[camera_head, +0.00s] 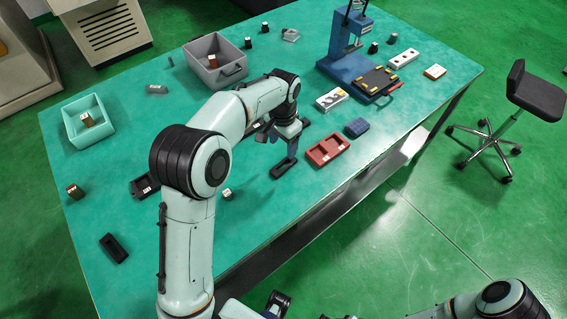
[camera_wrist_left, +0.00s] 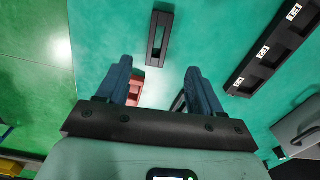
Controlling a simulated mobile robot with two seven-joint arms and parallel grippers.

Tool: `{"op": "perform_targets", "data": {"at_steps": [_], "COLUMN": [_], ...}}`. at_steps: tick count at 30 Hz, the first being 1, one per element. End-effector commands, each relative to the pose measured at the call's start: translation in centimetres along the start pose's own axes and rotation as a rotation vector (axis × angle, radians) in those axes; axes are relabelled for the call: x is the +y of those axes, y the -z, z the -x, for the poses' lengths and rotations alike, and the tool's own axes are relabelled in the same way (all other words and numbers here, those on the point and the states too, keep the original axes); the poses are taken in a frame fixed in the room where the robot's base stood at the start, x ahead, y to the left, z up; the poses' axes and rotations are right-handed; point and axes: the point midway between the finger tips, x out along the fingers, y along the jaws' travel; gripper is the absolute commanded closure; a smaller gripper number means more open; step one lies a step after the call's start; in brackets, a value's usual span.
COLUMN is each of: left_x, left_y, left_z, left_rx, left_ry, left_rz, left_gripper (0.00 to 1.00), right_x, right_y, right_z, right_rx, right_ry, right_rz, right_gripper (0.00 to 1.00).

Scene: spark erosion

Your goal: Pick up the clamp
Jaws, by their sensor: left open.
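A black slotted bar, which looks like the clamp (camera_head: 283,168), lies flat on the teal table near its front edge. In the left wrist view the clamp (camera_wrist_left: 150,54) lies just beyond the fingertips, upright in the picture, with teal showing through its slot. My left gripper (camera_head: 291,150) points down above the table close to it. Its two blue fingers (camera_wrist_left: 160,68) are wide apart with nothing held between them. The clamp is apart from both fingers. Dark parts at the bottom of the head view seem to belong to my right gripper (camera_head: 277,304); its jaw is not clear.
A red tray (camera_head: 313,159) lies right of the clamp. A black labelled holder (camera_wrist_left: 245,88) lies on the other side. Another black slotted piece (camera_head: 106,243) lies at the table's left front. A blue press (camera_head: 347,66), grey bin (camera_head: 199,51) and teal bin (camera_head: 70,128) stand farther back.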

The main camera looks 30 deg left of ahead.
Motion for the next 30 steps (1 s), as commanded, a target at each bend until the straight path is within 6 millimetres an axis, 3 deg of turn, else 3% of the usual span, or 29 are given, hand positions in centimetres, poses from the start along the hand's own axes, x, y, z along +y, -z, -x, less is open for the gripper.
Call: {"op": "perform_targets", "data": {"at_steps": [4, 13, 21, 30], "left_x": [0.0, 0.1, 0.3, 0.3], "left_y": [-0.1, 0.1, 0.3, 0.4], "left_z": [-3.0, -5.4, -9.2, -9.6], "left_rx": [-0.004, -0.003, -0.002, 0.002], "left_ry": [-0.001, 0.0, 0.0, 0.001], "left_rz": [0.0, -0.001, 0.001, 0.0], "left_gripper": [0.34, 0.34, 0.34, 0.34], "right_x": [0.2, 0.2, 0.3, 0.3], "right_y": [-0.1, -0.1, -0.1, -0.1], "right_z": [-0.4, -0.6, -0.8, -0.8], "right_rx": [-0.002, -0.003, -0.003, -0.003], "right_ry": [-0.001, -0.001, -0.001, -0.001], "right_rz": [-0.001, 0.0, -0.001, -0.001], "right_gripper": [0.43, 0.43, 0.43, 0.43]}}
